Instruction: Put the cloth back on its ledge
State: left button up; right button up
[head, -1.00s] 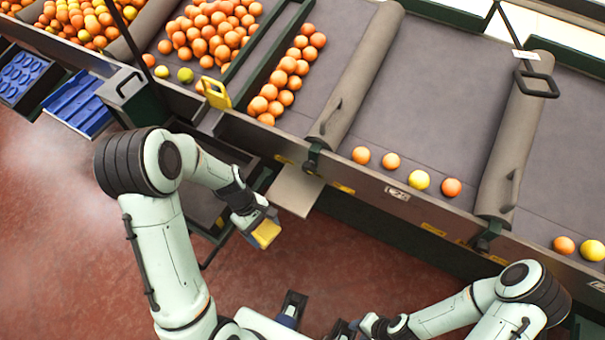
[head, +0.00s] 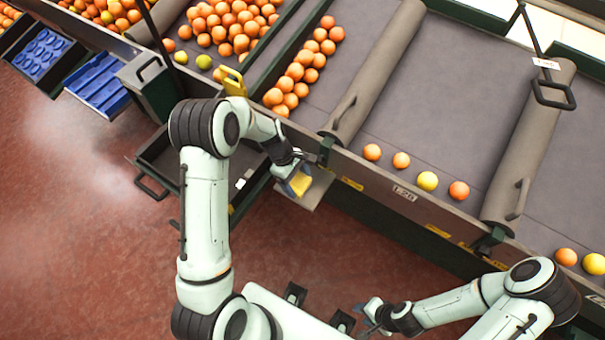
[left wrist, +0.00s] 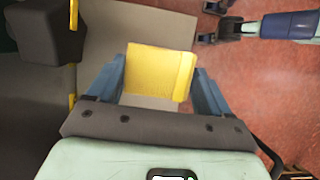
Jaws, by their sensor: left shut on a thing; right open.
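The yellow cloth (head: 299,183) is held in my left gripper (head: 292,186), over the small grey ledge (head: 316,187) on the front of the sorting table. In the left wrist view the cloth (left wrist: 158,73) sits between the two blue fingers, with the grey ledge surface (left wrist: 152,103) behind and below it. I cannot tell whether the cloth touches the ledge. My right gripper (head: 367,316) is open and empty, low in the head view, well away from the ledge.
The table's front rail (head: 408,196) runs beside the ledge. An open dark drawer (head: 160,170) is left of my left arm. Oranges (head: 401,160) lie on the belts. Red floor (head: 90,230) is clear.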

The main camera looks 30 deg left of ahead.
aim_at(302, 175)
pick_arm(q)
jog(key=w, duration=0.3)
jog(key=shift+w+d+r+p, duration=0.1)
jog(key=shift+w+d+p, duration=0.1)
jog(key=shift+p, duration=0.1)
jog(key=shift+f, duration=0.85)
jog(key=shift+s+a, duration=0.1)
jog(key=shift+s, duration=0.1)
pick_arm(e)
jog(key=shift+w+r, duration=0.25)
jog(key=shift+r, duration=0.2)
pick_arm(q)
jog(key=shift+f, duration=0.15)
jog(key=o, duration=0.9)
pick_arm(e)
jog(key=shift+f, duration=0.1)
